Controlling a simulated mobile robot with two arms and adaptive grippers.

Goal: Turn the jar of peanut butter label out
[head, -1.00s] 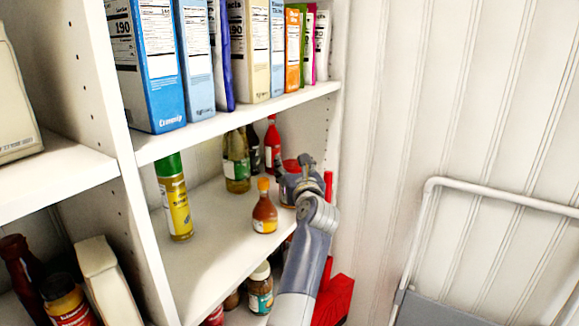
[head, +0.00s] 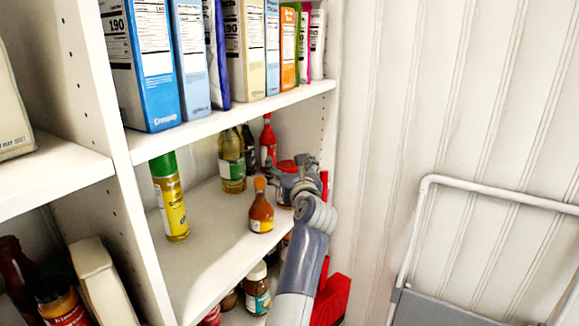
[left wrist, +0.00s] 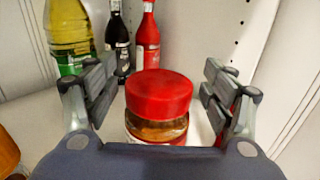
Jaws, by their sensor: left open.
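The jar of peanut butter (left wrist: 158,112), with a red lid and brown contents, stands upright on the middle shelf near its right end. In the head view its red lid (head: 286,167) shows behind my gripper. My left gripper (head: 299,168) is open at the jar. In the left wrist view the open fingers (left wrist: 158,90) stand on either side of the jar, with gaps visible beside the lid. The jar's lower part is hidden by the gripper's palm, with only a sliver of white and red label showing. My right gripper is not in view.
An orange sauce bottle (head: 262,208) stands left of my gripper. A yellow-green bottle (head: 232,162), a dark bottle (left wrist: 118,42) and a red bottle (head: 268,142) stand behind. A shelf of boxes (head: 155,75) is above; a panelled wall (head: 400,110) is right.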

